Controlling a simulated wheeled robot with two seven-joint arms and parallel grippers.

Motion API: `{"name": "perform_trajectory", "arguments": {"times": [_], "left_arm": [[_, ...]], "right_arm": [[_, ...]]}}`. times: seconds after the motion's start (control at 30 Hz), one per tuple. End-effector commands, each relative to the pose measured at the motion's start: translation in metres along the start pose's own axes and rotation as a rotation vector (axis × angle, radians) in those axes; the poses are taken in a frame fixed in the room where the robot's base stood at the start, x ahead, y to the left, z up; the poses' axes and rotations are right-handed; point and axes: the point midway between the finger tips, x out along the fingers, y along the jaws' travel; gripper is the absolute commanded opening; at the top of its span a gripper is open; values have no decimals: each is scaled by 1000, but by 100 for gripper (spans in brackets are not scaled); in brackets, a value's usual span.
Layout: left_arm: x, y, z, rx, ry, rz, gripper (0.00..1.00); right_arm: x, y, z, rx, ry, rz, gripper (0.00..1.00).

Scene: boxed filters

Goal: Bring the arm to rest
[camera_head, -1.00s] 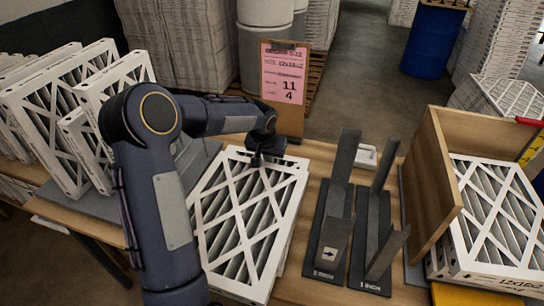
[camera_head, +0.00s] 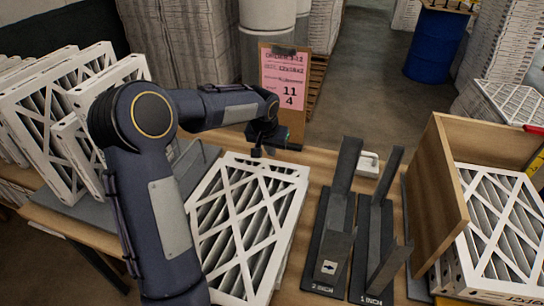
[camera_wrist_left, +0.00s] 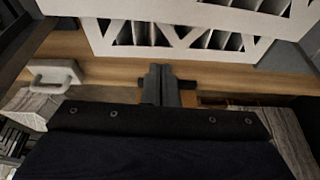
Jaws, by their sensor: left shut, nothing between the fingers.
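My left arm comes in from the left in the head view and reaches over the table. Its gripper (camera_head: 257,152) is shut and empty, above the far edge of the stacked filters (camera_head: 244,232) in the middle of the table. In the left wrist view the closed fingers (camera_wrist_left: 161,85) show at the centre, with the white filter frame (camera_wrist_left: 185,35) apart from them at the top. My right gripper is not in view.
Black gauge stands (camera_head: 330,245) are right of the filters. A wooden box (camera_head: 437,190) holding filters (camera_head: 500,225) stands further right. More filters (camera_head: 65,110) stand upright at left. A clipboard with a pink sheet (camera_head: 284,85) stands behind.

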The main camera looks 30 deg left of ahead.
Motion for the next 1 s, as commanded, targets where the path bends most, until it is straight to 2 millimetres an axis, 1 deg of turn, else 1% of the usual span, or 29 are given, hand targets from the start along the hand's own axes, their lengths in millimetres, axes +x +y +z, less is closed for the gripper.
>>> {"name": "perform_trajectory", "arguments": {"times": [0.03,0.1,0.2,0.3,0.4,0.57,0.67,0.77,0.83,0.87,0.9,0.97,1.0], "left_arm": [[-10,0,0,0,3,0,0],[-22,0,0,0,3,0,0],[-39,0,0,-1,3,0,0],[-50,0,0,0,1,0,0],[-56,0,0,0,0,1,0],[-59,0,1,0,-3,1,0],[-64,1,4,2,1,5,0],[-84,5,22,10,9,22,0],[-104,10,46,16,19,45,0],[-113,13,60,18,22,59,0],[-124,17,80,21,28,80,0],[-140,23,112,20,36,116,0],[-148,27,133,19,42,142,0]], "right_arm": [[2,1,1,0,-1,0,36],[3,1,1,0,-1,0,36],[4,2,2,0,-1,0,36],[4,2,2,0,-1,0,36],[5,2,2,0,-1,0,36],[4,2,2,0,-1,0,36],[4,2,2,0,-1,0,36],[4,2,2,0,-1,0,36],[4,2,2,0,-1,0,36],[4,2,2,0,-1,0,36],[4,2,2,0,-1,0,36],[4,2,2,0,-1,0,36],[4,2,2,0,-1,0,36]]}}
